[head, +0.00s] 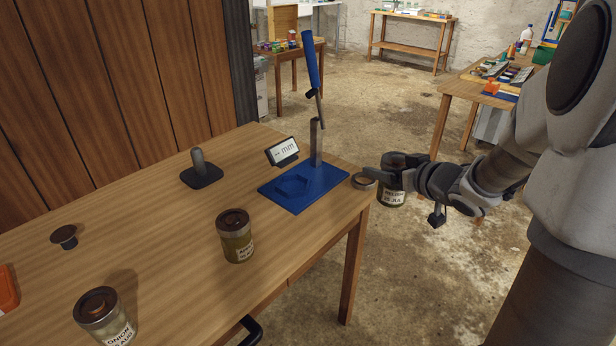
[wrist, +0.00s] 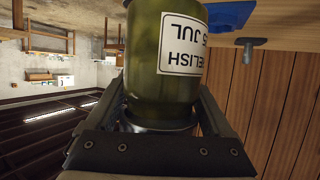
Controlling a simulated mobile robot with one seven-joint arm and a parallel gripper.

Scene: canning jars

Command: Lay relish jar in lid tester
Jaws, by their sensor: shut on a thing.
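My gripper (head: 384,176) is shut on the relish jar (head: 392,198), just beyond the table's right edge. In the wrist view the jar (wrist: 160,65) is green glass with a white label reading "RELISH"; its lid end is between my fingers (wrist: 160,115). The lid tester (head: 318,198) is to the left of my gripper on the table. It has a blue base with a shallow recess, a grey post, a raised lever with a blue handle, and a small display reading "mm". The recess looks empty.
Another labelled jar (head: 236,240) stands in front of the tester, and an onion jar (head: 104,318) stands at the near left. A dark stand with a grey knob (head: 201,172) and a small dark disc-topped thing (head: 64,236) are further left.

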